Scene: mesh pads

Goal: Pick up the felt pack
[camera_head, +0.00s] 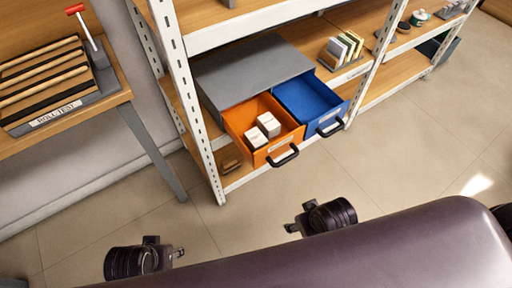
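Two small white packs, one (268,124) farther back and one (256,138) nearer the front, sit in the open orange drawer (236,121). Their print is too small to read, so I cannot tell whether either is the felt pack. Several thin upright packs (345,47) stand in a holder on the shelf to the right. My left gripper (176,253) is low at the left, over the floor and well apart from the drawers. My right gripper (292,228) is over the floor in front of the orange drawer, touching nothing visible. The fingers of both are too small to judge.
An open blue drawer (307,101) is beside the orange one, both in a grey cabinet (245,70) on a white-framed shelf rack. A rack upright (190,100) stands left of the cabinet. A table with a roll rack (45,88) is at left. Floor in front is clear.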

